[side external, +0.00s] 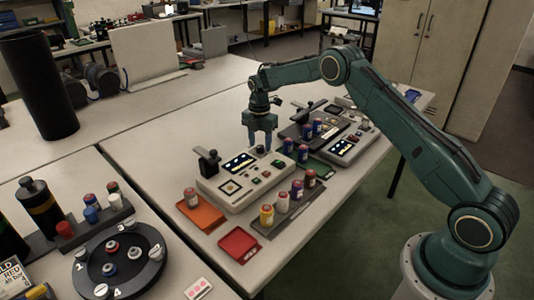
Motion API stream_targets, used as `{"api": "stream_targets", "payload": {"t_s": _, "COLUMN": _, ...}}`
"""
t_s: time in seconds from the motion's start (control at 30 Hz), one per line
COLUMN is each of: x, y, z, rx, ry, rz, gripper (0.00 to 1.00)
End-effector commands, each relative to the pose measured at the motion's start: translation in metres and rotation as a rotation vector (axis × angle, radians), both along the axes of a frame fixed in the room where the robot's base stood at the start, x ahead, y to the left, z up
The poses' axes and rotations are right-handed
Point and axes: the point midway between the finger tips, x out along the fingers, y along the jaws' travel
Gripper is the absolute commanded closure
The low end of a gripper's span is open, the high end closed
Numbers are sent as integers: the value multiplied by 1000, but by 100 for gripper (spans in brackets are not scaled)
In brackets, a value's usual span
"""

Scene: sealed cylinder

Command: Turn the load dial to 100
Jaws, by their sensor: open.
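A pale console (225,190) with lit displays, small coloured buttons and a black lever-like fitting (208,158) on its far left side sits on the table. My gripper (260,147) points straight down over the far right end of this console, open. A small dark round knob (259,151) shows between or just behind the fingertips. I cannot tell whether the fingers touch it. The load dial's label and setting are too small to read, so I cannot be sure that this knob is it.
A second console (347,152) stands to the right. Several small capped bottles stand on a dark tray (268,231) in front, with an orange tray (200,216) and a red tray (238,245) nearby. A round black carousel (90,283) is at lower left. The table's left middle is clear.

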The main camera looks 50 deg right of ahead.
Motion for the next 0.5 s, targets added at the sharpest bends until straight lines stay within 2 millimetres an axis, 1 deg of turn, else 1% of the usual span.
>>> {"api": "stream_targets", "payload": {"t_s": 0.03, "x": 0, "y": 0, "z": -4, "rx": 1, "ry": 2, "rz": 0, "gripper": 53}}
{"api": "stream_targets", "payload": {"t_s": 0.13, "x": 0, "y": 0, "z": -8, "rx": 1, "ry": 1, "rz": 0, "gripper": 53}}
{"api": "stream_targets", "payload": {"t_s": 0.43, "x": 0, "y": 0, "z": -10, "rx": 0, "ry": 0, "rz": 0, "gripper": 53}}
{"api": "stream_targets", "payload": {"t_s": 0.47, "x": 0, "y": 0, "z": -10, "rx": 0, "ry": 0, "rz": 0, "gripper": 55}}
{"api": "stream_targets", "payload": {"t_s": 0.5, "x": 0, "y": 0, "z": -10, "rx": 0, "ry": 0, "rz": 0, "gripper": 63}}
